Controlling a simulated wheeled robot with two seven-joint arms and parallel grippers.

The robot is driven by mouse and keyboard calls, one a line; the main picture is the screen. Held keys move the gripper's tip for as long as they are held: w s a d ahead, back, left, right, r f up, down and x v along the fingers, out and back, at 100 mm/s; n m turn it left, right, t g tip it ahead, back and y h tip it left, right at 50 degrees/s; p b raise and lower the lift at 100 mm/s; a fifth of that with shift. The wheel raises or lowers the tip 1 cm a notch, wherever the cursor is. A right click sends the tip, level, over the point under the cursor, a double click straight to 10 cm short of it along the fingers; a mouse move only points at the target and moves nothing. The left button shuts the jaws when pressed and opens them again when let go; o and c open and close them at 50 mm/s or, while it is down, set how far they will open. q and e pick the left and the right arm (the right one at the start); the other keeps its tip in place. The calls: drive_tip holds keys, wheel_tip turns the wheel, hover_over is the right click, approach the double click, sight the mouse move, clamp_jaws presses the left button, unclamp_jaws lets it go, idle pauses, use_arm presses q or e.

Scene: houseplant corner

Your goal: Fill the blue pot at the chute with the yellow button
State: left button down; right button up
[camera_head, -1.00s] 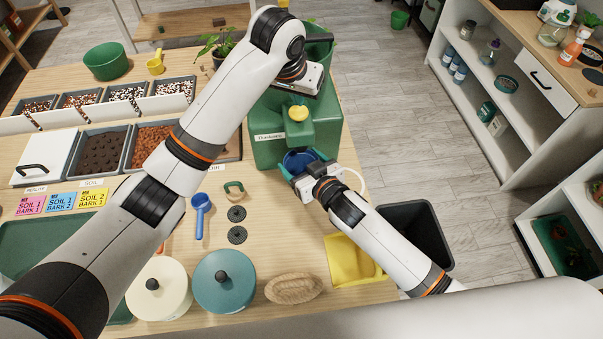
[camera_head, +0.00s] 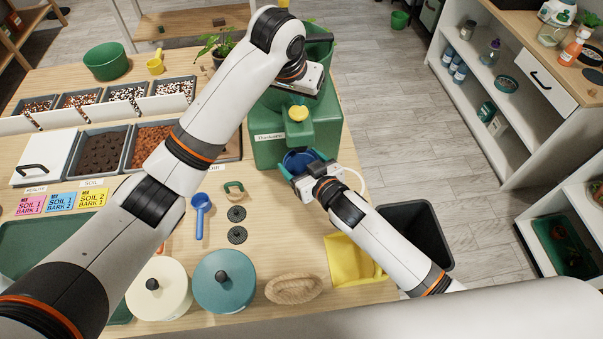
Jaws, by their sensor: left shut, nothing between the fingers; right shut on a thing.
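The green chute machine (camera_head: 267,148) stands at the table's far right edge, with a yellow button (camera_head: 298,114) on its front. My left gripper (camera_head: 297,92) is shut and empty, just above and behind the button in the picture; whether it touches the button I cannot tell. The blue pot (camera_head: 299,161) is under the machine's spout. My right gripper (camera_head: 303,172) is shut on the blue pot from the front right. The pot's inside looks dark blue, and I cannot make out any soil in it.
Soil trays (camera_head: 101,151) are left.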

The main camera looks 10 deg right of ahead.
use_arm(q)
drive_tip(key=shift+f, duration=0.1)
drive_tip(key=shift+f, duration=1.35)
idle(1.2)
idle(3.0)
wheel_tip(320, 180, up, 5)
drive_tip(key=shift+r, duration=0.1)
idle(0.3)
drive_tip(key=v, duration=1.2)
idle(0.5)
